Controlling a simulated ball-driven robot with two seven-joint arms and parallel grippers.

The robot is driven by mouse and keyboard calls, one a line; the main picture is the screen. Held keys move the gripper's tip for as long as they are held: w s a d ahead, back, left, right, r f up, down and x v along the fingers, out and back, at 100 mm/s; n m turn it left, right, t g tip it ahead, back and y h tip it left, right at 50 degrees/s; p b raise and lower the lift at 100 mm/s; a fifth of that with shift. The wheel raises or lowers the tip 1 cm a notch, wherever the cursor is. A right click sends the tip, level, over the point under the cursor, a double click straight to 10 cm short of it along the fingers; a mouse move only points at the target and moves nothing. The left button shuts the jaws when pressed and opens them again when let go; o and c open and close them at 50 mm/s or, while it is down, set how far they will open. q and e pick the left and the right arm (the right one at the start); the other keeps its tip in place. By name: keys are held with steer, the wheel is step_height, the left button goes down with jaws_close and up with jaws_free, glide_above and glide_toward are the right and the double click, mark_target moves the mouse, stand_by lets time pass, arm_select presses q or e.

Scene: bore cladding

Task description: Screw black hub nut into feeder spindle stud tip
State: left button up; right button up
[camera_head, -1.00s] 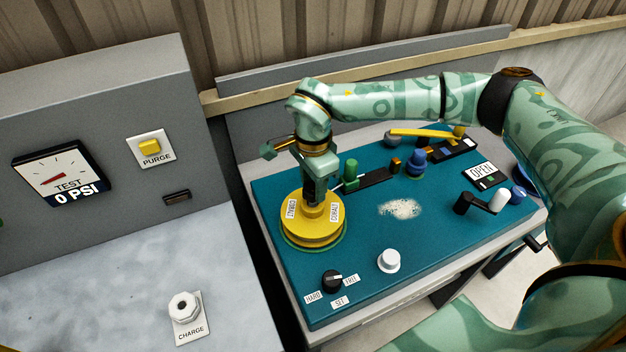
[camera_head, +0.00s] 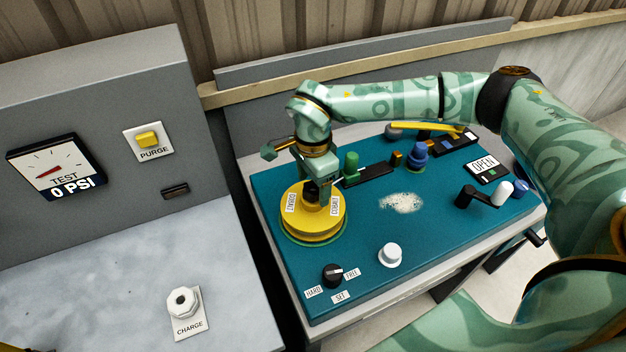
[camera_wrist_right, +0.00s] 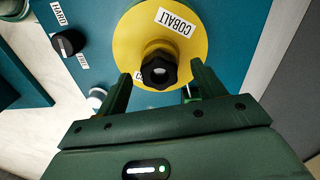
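The black hub nut (camera_wrist_right: 158,67) is a lobed knob at the centre of the yellow spool (camera_wrist_right: 188,62) in the right wrist view. In the head view the spool (camera_head: 305,228) stands on the teal panel, and the dark nut shows only partly below my wrist. My right gripper (camera_wrist_right: 160,88) is open. Its fingers are spread to the left and right of the nut, with visible gaps. It points down over the spool in the head view (camera_head: 320,198). My left gripper is not in view.
Around the spool on the teal panel are a black selector knob (camera_head: 332,275), a white knob (camera_head: 389,254), a green knob (camera_head: 351,163), a blue knob (camera_head: 417,154) and a crank (camera_head: 485,196). A grey cabinet with gauge (camera_head: 57,168) stands to the left.

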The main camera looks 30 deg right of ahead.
steer(key=shift+r, duration=0.1)
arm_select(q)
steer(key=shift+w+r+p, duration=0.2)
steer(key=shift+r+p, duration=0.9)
arm_select(e)
step_height(320, 180, up, 16)
stand_by(0.6)
